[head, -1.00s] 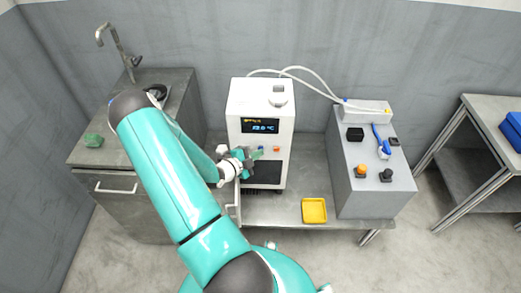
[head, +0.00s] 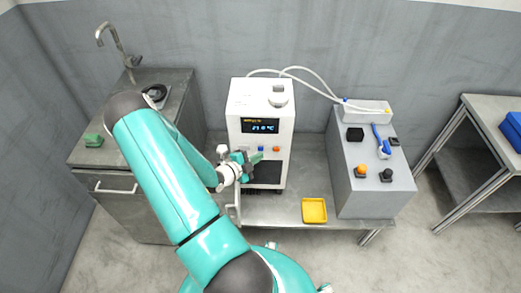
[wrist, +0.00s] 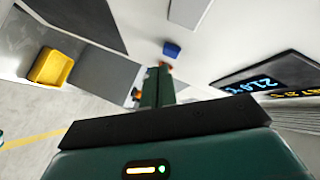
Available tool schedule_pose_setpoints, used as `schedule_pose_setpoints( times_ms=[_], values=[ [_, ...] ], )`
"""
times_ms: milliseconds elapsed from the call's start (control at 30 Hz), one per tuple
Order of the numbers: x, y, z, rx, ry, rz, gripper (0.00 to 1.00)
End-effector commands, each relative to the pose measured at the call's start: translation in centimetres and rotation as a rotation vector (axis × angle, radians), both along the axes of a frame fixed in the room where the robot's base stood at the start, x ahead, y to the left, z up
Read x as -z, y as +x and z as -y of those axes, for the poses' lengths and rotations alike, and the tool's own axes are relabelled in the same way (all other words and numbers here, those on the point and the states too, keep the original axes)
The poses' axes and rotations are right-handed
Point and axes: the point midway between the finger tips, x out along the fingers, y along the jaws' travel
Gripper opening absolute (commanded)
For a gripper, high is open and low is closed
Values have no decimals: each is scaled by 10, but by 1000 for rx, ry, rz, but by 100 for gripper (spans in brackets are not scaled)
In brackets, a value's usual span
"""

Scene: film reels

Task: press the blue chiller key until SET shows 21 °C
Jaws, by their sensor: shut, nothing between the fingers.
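The white chiller (head: 240,96) stands on the steel bench, its dark display (head: 260,126) facing me. The large blue digits read 21.0 °C; the wrist view also shows them (wrist: 250,86). The small yellow line above is not clearly legible. The blue key (head: 262,149) sits below the display and shows as a blue block in the wrist view (wrist: 172,49). My gripper (head: 257,158) is shut and empty, its green fingertips just below and in front of the blue key, with a small gap visible in the wrist view (wrist: 164,70).
A yellow tray (head: 314,211) lies on the bench to the right. A grey box (head: 372,205) with knobs stands further right. A sink cabinet (head: 120,205) is at the left.

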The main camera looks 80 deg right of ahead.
Motion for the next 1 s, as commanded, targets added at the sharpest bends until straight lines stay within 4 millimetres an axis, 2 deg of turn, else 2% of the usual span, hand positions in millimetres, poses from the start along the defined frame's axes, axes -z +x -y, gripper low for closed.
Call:
schedule_pose_setpoints(
  times_ms=[600, 1000],
  values=[
    [0, -11, -46, 0, 2, -1, 0],
    [0, -11, -49, 0, 0, 0, 0]
  ],
)
